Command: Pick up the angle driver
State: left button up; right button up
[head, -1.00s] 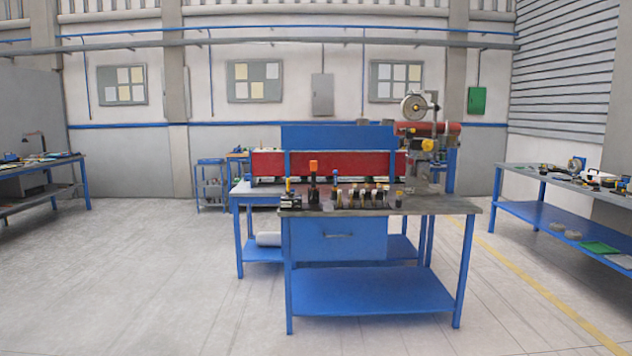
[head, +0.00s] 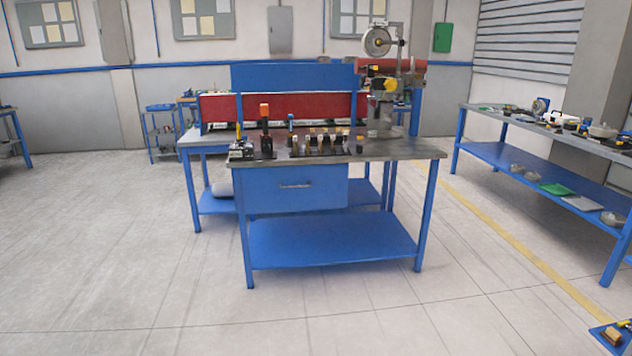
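A blue workbench with a dark top (head: 400,150) stands ahead of me. Along its far left and middle stands a row of small tools. One is a tall dark tool with an orange top (head: 265,112). Several shorter black tools with pale or yellowish tops (head: 325,140) stand to its right. A small greyish item (head: 241,150) sits at the left end of the top. I cannot tell which of these, if any, is the angle driver; they are too small. Neither of my grippers is in view.
A machine with a round wheel (head: 378,42) stands at the bench's back right. Behind is a long red unit (head: 280,107). A right-hand bench (head: 500,113) carries tools and parts. A blue tray or cart corner (head: 612,338) shows at lower right. The floor before the bench is clear.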

aim_at(263, 109)
jog(key=i+z, duration=0.3)
jog(key=i, duration=1.65)
